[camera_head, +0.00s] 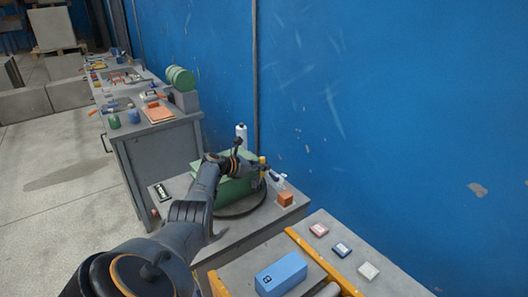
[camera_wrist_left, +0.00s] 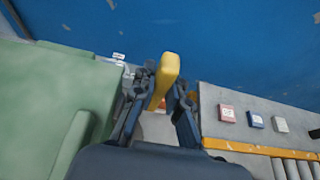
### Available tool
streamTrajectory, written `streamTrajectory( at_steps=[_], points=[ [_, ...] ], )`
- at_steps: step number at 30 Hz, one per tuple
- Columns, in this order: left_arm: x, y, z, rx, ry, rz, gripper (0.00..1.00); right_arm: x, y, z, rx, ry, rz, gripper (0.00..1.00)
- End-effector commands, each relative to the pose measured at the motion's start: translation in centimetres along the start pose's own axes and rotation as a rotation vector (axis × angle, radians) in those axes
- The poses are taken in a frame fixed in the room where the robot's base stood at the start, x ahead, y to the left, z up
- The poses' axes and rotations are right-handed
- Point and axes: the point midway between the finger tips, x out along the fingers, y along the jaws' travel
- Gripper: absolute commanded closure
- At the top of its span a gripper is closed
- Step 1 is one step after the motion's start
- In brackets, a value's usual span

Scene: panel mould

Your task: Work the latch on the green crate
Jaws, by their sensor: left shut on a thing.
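The green crate (camera_head: 236,190) stands on a dark round base on the grey bench against the blue wall. In the left wrist view the crate (camera_wrist_left: 60,100) fills the left side. My left gripper (camera_head: 264,166) is at the crate's right side, with its arm reaching across the crate. In the left wrist view its fingers (camera_wrist_left: 162,92) are shut on a yellow latch handle (camera_wrist_left: 167,68), whose rounded top sticks out past the fingertips. The handle's lower part and its mount are hidden by the gripper. My right gripper is not in view.
A white bottle (camera_head: 241,134) stands behind the crate. An orange-brown block (camera_head: 285,199) and a spray bottle (camera_head: 279,179) are close on the right. A blue box (camera_head: 281,274) lies on the nearer bench with yellow rails (camera_head: 324,263).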

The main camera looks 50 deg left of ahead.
Motion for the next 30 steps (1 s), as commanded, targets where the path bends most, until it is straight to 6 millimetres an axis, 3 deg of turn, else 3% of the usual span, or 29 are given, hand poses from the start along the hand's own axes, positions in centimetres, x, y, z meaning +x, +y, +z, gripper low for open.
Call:
streamTrajectory(
  at_steps=[18,19,22,30],
  points=[
    [-0.07,0.27,-0.07,-0.035,0.004,-0.013,1.00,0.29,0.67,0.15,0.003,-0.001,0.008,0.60],
    [-0.06,0.27,-0.07,-0.035,0.004,-0.013,0.80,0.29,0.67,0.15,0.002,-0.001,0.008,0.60],
    [-0.06,0.26,-0.06,-0.035,0.003,-0.013,0.62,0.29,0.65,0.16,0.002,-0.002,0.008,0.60],
    [-0.05,0.24,-0.04,-0.034,0.003,-0.014,0.62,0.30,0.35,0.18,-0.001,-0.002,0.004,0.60]
  ],
)
